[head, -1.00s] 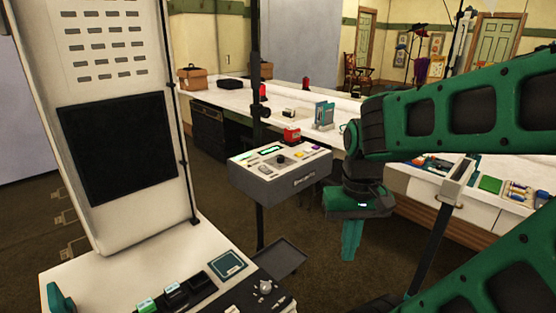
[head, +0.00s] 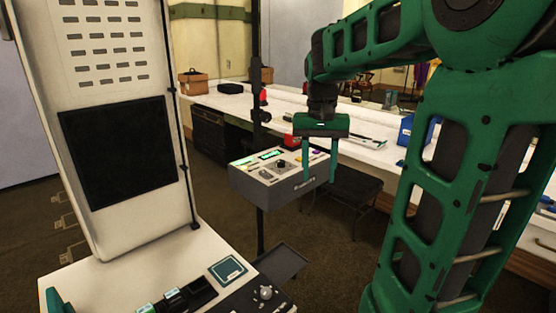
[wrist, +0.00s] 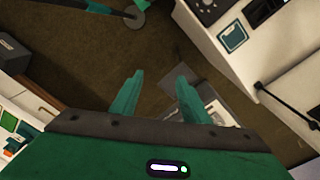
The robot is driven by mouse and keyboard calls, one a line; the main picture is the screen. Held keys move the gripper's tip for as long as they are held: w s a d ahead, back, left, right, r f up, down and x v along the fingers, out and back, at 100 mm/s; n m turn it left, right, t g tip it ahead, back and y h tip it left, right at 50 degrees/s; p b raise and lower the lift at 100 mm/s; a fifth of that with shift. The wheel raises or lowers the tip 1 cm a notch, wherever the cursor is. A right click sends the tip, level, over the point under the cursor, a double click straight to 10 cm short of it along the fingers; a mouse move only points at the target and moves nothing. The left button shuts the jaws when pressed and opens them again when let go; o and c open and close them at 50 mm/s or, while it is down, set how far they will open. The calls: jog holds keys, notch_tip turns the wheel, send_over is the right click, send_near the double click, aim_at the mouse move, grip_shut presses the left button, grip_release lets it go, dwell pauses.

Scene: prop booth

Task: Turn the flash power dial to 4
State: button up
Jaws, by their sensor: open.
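A grey control box (head: 285,183) with a light top panel stands on a dark post in the middle of the head view. A small dark dial (head: 281,164) sits on its panel near a lit green display (head: 271,155). The dial's numbers and pointer are too small to read. My gripper (head: 320,178) is open and points down at the box's right end, right of the dial. Its fingers look empty. The fingers also show in the wrist view (wrist: 160,76), apart over the brown floor and a grey tray. The dial cannot be made out there.
A white console (head: 150,270) with a silver knob (head: 265,291) stands at front left. A dark tray (head: 282,262) juts out below the box. A long white counter (head: 225,101) runs behind, with a red object (head: 290,141) just beyond the box.

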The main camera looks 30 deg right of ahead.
jog(key=w+d+r+m, duration=0.1)
jog(key=w+d+r, duration=0.15)
jog(key=w, duration=0.95)
jog(key=r+m, duration=0.1)
jog(key=m, duration=0.1)
send_over(280, 161)
notch_tip(280, 161, down, 10)
jog(key=shift+r, duration=0.1)
jog(key=shift+c, duration=0.4)
jog(key=c, duration=1)
